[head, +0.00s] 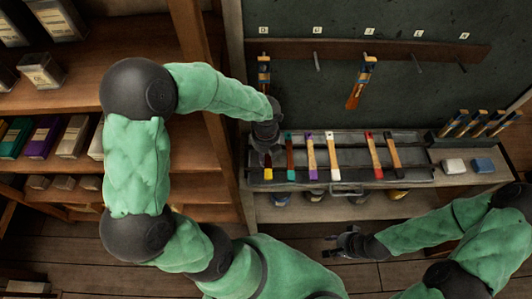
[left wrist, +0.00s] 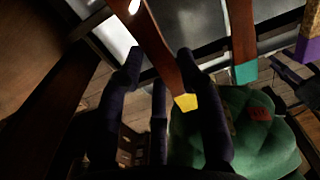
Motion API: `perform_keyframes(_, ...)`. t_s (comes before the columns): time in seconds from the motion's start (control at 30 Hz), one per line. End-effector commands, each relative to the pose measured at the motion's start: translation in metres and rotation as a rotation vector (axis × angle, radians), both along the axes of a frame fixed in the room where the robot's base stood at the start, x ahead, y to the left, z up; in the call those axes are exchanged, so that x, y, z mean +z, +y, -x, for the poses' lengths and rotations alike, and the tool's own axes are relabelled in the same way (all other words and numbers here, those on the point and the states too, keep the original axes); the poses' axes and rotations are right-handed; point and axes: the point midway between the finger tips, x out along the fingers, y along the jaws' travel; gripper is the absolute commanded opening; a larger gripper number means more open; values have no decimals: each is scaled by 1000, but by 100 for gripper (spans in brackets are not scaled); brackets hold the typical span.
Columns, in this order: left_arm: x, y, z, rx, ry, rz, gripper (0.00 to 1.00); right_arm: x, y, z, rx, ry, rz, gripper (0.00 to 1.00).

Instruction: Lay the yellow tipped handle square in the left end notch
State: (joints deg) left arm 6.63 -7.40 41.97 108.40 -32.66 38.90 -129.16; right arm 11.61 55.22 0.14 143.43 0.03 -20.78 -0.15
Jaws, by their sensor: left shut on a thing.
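The yellow tipped handle (left wrist: 160,45) runs between my left gripper's dark fingers in the left wrist view, its yellow tip (left wrist: 186,102) showing near the fingertips. My left gripper (head: 267,158) is shut on it at the left end of the grey rack (head: 350,140) in the head view, where the yellow tip (head: 268,174) shows below the fingers. In the left wrist view the handle slants compared with the teal tipped handle (left wrist: 244,35). The left end notch is hidden, so I cannot tell whether the handle is seated. My right gripper (head: 328,246) is open and empty, low in front of the bench.
Teal, purple, white, red and dark ended handles lie along the rack to the right. Brushes (head: 361,82) hang from the wall rail above. A wooden shelf (head: 100,90) stands left.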

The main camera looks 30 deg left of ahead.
Motion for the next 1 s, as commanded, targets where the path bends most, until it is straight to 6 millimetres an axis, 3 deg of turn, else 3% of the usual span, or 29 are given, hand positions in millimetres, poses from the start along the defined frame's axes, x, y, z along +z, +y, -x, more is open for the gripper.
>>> perform_keyframes(1.0, -13, 0, 0, -1, -1, -1, 4, -5, 0, 0, 0, 0, 0, 40)
